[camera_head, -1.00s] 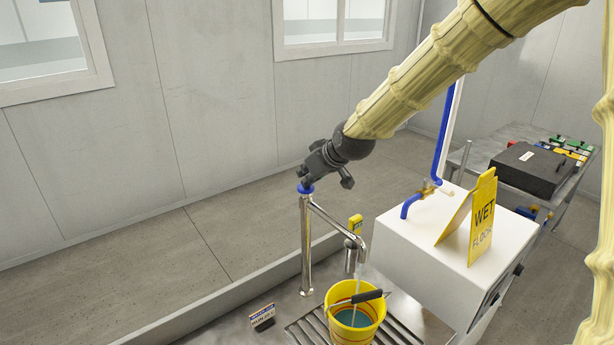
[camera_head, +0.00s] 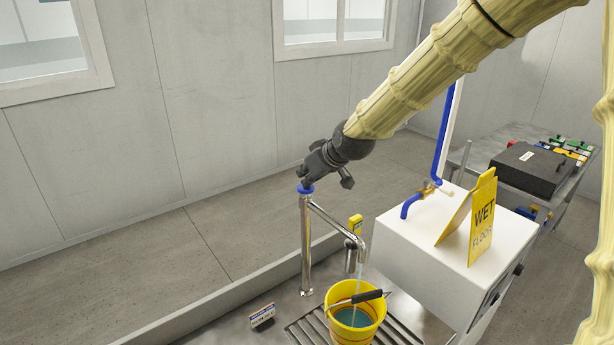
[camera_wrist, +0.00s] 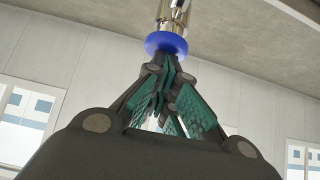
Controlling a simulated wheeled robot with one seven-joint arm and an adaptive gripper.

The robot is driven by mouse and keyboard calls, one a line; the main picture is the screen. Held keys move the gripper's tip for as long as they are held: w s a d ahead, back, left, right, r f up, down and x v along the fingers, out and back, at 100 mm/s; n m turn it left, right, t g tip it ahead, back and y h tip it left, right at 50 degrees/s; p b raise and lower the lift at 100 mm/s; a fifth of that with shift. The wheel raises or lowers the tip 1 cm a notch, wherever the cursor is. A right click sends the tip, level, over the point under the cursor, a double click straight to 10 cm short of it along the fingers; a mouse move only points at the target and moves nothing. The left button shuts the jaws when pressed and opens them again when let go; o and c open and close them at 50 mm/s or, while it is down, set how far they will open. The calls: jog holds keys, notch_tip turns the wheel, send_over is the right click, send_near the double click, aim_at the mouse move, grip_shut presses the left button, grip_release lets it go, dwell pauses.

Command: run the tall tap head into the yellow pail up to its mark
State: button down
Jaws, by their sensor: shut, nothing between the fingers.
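The tall tap (camera_head: 306,245) is a chrome post with a blue knob (camera_head: 305,189) on top and a spout arm (camera_head: 338,225) reaching right. A thin stream of water (camera_head: 358,283) falls from the spout into the yellow pail (camera_head: 342,297). The pail holds blue-green water (camera_head: 352,318); its level against a mark cannot be told. A dark handle grip (camera_head: 369,296) crosses the pail's mouth. My gripper (camera_head: 306,183) is at the blue knob. In the wrist view my gripper (camera_wrist: 170,66) is shut and empty, its fingertips at the blue knob (camera_wrist: 166,42); contact is unclear.
The pail stands on a slatted drain (camera_head: 401,333). A small label stand (camera_head: 262,316) is left of it. A white cabinet (camera_head: 420,250) with a yellow wet floor sign (camera_head: 482,220) and a blue pipe tap (camera_head: 410,206) stands right. A bench with a black case (camera_head: 530,168) is behind.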

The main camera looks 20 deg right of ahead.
aim_at(308, 188)
jog(key=shift+s+f, duration=0.15)
dwell(0.6)
jog(key=shift+r+p, duration=0.55)
jog(key=shift+r, duration=0.05)
notch_tip(308, 188, up, 3)
jog(key=shift+r+p, duration=0.2)
jog(key=shift+p, duration=0.8)
jog(key=shift+s+d+b, duration=0.1)
jog(key=shift+b, duration=0.3)
jog(key=b+v, duration=0.2)
jog(key=v, duration=0.7)
jog(key=shift+r, duration=0.2)
jog(key=shift+s+d, duration=0.1)
